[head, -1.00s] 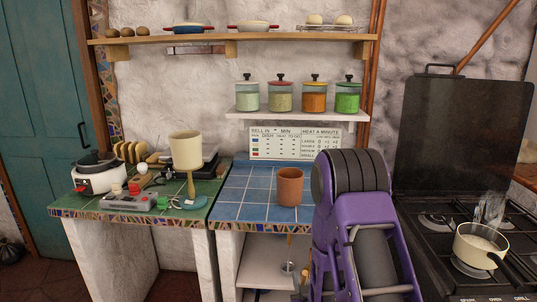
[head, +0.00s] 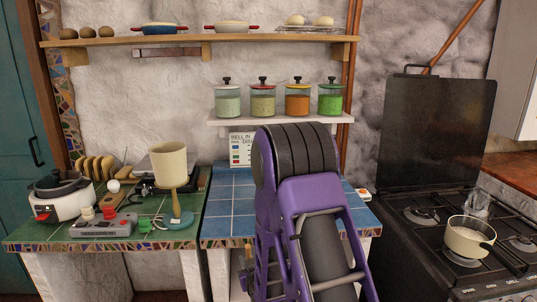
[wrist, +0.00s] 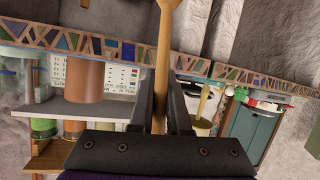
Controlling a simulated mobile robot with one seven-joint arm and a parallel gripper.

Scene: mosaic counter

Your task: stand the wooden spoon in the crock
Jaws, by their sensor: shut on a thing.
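My gripper (wrist: 161,104) shows in the wrist view, with its two dark fingers shut on the wooden spoon (wrist: 163,50). The spoon's pale wooden shaft runs up from between the fingers to the top edge of that view, where it widens and is cut off. The brown terracotta crock (wrist: 85,85) shows to the left of the spoon in the wrist view, apart from it. In the head view my purple arm covers the place of the crock, and neither the spoon nor my fingertips can be made out clearly.
The blue tiled counter (head: 225,205) shows beside my arm. On the green counter to its left stand a cream lamp (head: 171,165), a white cooker (head: 63,195) and a grey gadget (head: 104,225). A stove (head: 440,235) with a pan (head: 468,237) is at the right. Jars (head: 297,100) stand on the shelf above.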

